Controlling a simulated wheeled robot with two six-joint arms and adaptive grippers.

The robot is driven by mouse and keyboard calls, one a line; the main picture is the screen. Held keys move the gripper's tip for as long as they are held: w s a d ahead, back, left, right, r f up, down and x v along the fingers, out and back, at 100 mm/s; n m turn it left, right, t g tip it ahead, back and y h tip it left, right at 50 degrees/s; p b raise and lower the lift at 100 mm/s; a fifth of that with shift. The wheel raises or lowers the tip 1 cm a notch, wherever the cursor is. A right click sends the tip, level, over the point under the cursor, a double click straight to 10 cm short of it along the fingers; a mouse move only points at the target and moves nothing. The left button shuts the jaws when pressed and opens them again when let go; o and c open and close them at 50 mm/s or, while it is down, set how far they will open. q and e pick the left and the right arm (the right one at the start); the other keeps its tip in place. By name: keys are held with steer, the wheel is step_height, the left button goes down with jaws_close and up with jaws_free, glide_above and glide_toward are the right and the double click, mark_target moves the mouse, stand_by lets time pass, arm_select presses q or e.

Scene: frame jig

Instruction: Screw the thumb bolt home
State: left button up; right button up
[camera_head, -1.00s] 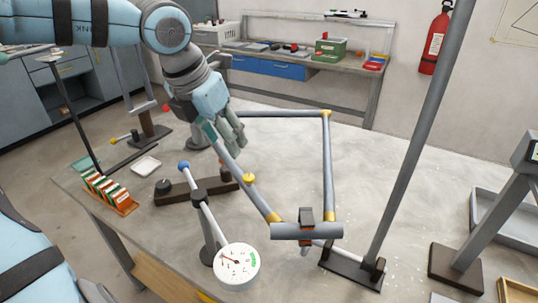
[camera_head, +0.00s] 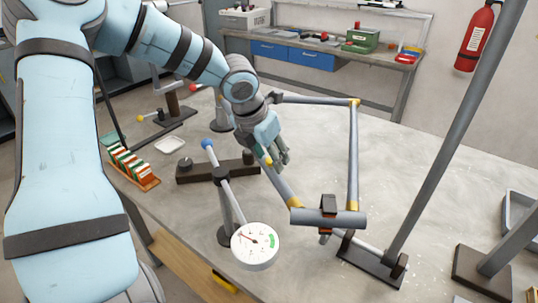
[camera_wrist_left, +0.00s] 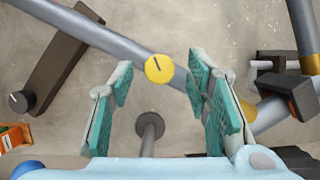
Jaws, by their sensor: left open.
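The thumb bolt (camera_wrist_left: 160,68) has a round yellow head with a dark line across it, and sits on a grey frame tube (camera_wrist_left: 120,42). I cannot tell how deep the bolt sits. My right gripper is not in view.
A dial gauge (camera_head: 255,246) on a stand is in front, with a blue-ended rod (camera_head: 208,144). A dark bar with a knob (camera_head: 185,165) and a rack of coloured cards (camera_head: 132,168) are left. A clamp (camera_head: 328,206) holds the front tube. A slanted post (camera_head: 440,130) stands right.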

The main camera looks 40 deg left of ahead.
arm_select(q)
jaws_close()
steer(key=shift+r+m, duration=0.1)
steer(key=shift+m, duration=0.2)
